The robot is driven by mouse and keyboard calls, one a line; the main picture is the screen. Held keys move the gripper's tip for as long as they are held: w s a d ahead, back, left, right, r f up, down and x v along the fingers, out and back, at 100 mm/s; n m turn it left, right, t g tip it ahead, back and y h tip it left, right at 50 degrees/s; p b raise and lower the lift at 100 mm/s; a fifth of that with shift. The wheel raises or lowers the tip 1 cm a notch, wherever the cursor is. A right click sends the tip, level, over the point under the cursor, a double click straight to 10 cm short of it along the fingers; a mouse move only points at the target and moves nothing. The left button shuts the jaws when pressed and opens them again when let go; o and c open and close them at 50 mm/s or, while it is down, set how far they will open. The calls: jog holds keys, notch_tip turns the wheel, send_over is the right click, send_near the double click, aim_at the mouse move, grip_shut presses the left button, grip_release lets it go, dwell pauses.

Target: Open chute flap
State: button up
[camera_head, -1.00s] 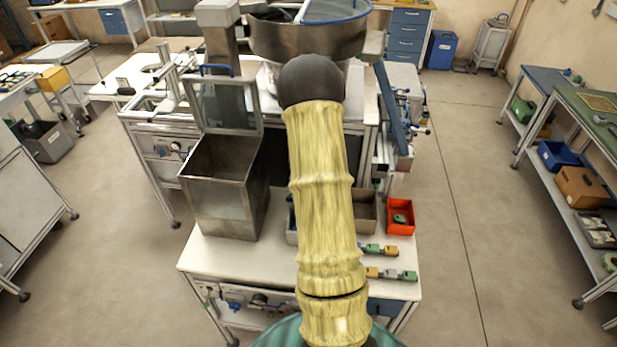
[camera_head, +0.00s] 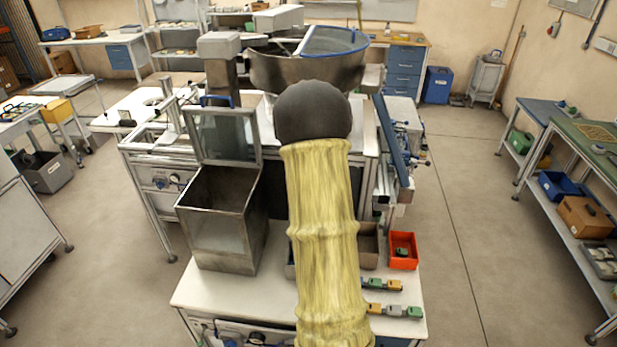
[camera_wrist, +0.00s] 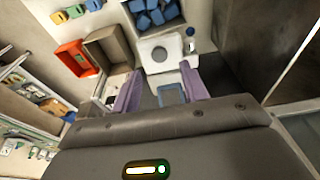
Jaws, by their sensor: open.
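A steel bin (camera_head: 218,225) stands on the front left of the white table in the head view. Its framed, clear hinged flap (camera_head: 224,135) stands raised at the back, with a blue handle (camera_head: 214,100) on its top edge. I cannot tell if this is the chute flap. My gripper (camera_wrist: 160,88) is open, its two purple fingers apart, over a pale blue-grey square piece (camera_wrist: 172,94) and a dark surface. I see nothing held; whether the fingers touch that piece is unclear. In the head view my own arm hides the gripper.
An orange-red tray (camera_head: 403,265) and a grey-brown box (camera_wrist: 98,54) sit on the table (camera_head: 190,290), with colored blocks (camera_head: 382,284) before them. A tray of blue pieces (camera_wrist: 133,18) and a white plate (camera_wrist: 150,52) lie near the gripper. A large bowl (camera_head: 330,75) stands behind.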

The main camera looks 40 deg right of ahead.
notch_tip(320, 180, up, 11)
jog(key=s+a+b, duration=0.1)
jog(key=b, duration=0.2)
jog(key=shift+s+a, duration=0.15)
jog(key=shift+a, duration=0.15)
jog(key=s+a+f+n+b, duration=0.2)
jog(key=a+f, duration=0.3)
jog(key=a, duration=0.3)
jog(key=s+a+f+n+b, duration=0.1)
jog(key=a+f+n+b, duration=0.15)
jog(key=a+f, duration=0.45)
jog(key=s+a+f+n+b, duration=0.1)
jog(key=s+a+f+n, duration=0.1)
jog(key=s+a, duration=0.3)
jog(key=s+a+f+n+t+y+b, duration=0.1)
jog(key=s+a+f+n+b, duration=0.1)
jog(key=a, duration=0.6)
jog(key=s+f+n, duration=0.1)
jog(key=s+f, duration=0.1)
jog(key=s, duration=0.1)
jog(key=shift+s+a+y, duration=0.2)
jog(key=shift+s+y, duration=0.1)
jog(key=shift+s, duration=0.1)
